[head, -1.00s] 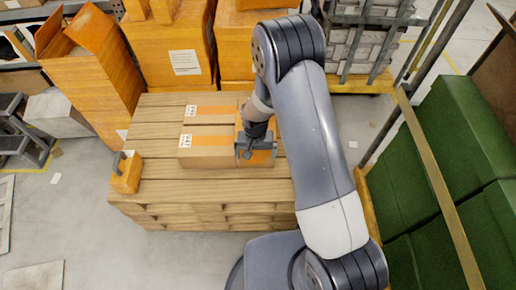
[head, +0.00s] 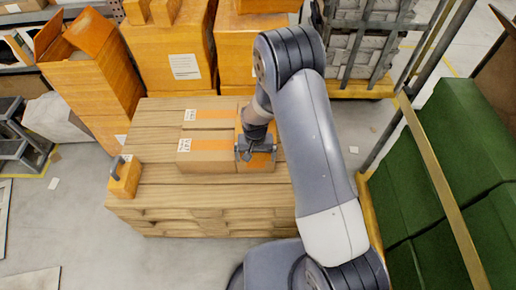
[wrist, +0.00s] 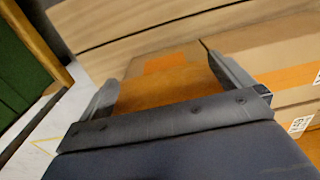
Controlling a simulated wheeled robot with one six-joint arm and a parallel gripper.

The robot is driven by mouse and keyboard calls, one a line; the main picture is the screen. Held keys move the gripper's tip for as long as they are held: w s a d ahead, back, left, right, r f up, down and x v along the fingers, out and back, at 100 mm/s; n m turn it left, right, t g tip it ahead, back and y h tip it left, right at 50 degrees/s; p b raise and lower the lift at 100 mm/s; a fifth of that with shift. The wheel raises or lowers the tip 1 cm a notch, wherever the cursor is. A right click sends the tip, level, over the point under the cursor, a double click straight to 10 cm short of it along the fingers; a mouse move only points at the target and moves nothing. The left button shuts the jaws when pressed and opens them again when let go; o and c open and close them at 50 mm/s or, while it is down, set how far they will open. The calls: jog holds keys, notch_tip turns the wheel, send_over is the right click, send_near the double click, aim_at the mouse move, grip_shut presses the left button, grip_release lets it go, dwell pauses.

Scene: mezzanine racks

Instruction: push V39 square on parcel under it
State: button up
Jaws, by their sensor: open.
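Cardboard parcels with orange tape sit together on the wooden pallet stack (head: 160,190). I cannot tell which one is V39. My gripper (head: 256,152) is open, pointing down over the right parcel. In the wrist view its fingers (wrist: 165,88) stand apart, with cardboard and orange surface between them; contact is unclear.
A small orange block with a grey handle (head: 124,178) stands on the pallet's left edge. Large orange cartons (head: 172,45) stand behind it. Green boxes (head: 430,165) and a rack post (head: 415,100) are on the right. The pallet's front left planks are bare.

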jog(key=shift+s, duration=1.3)
notch_tip(320, 180, up, 13)
jog(key=p, duration=0.7)
jog(key=shift+f, duration=0.15)
notch_tip(320, 180, down, 12)
jog(key=b, duration=0.7)
jog(key=shift+f, duration=0.25)
jog(key=shift+r, duration=0.15)
